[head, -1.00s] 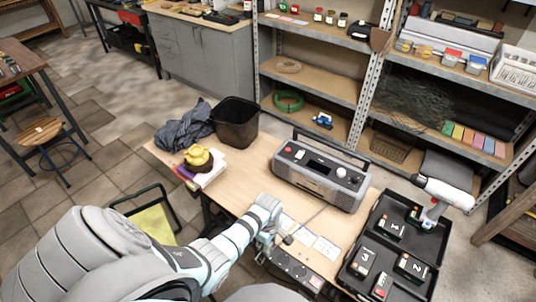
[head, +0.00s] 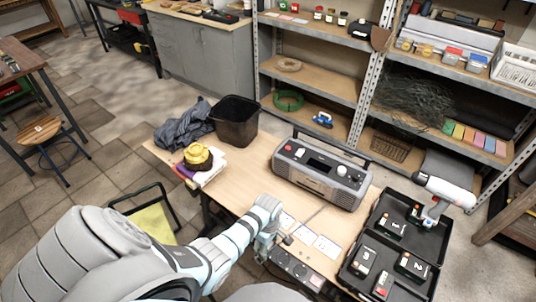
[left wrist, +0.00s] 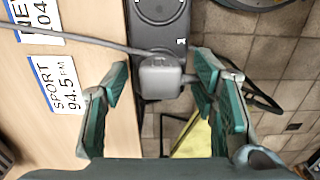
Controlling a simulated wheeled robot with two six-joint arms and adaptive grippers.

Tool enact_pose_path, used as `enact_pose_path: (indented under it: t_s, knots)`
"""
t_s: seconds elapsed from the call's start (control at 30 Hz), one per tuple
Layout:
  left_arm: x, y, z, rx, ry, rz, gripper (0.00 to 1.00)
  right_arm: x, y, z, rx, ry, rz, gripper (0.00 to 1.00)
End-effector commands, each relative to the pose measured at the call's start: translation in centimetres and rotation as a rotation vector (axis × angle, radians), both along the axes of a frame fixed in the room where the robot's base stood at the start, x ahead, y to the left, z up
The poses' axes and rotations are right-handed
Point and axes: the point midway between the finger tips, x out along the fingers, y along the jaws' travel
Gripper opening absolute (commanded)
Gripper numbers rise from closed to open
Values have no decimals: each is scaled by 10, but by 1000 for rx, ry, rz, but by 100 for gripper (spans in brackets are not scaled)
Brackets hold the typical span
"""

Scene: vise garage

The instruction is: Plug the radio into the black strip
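The grey radio (head: 320,172) stands upright on the workbench. The black strip (head: 297,270) lies along the bench's front edge and also shows in the left wrist view (left wrist: 160,12). A grey plug (left wrist: 160,78) is at the near end of the strip, with its cable running off to the left in that view. My left gripper (head: 270,246) is over that end of the strip. Its green fingers (left wrist: 159,84) stand apart on both sides of the plug, with visible gaps. I cannot tell how deep the plug sits. My right gripper is not in view.
Paper cards (head: 307,236) lie between radio and strip. An open black case (head: 352,268) with batteries and a drill (head: 443,193) is at the right. A black bin (head: 236,122) and books (head: 203,175) with a yellow-topped item are at the left.

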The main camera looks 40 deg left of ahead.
Motion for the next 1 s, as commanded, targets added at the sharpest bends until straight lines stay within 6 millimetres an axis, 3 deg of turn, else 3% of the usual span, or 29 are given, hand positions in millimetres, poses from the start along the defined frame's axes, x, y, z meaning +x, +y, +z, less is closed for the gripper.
enact_pose_path:
  t_s: [0.37,0.8,1.0]
  knots:
    - [1,1,10,0,-2,0,54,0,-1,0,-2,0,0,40]
    - [0,1,100,1,-3,0,54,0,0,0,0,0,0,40]
    - [0,0,119,0,0,0,54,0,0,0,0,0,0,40]
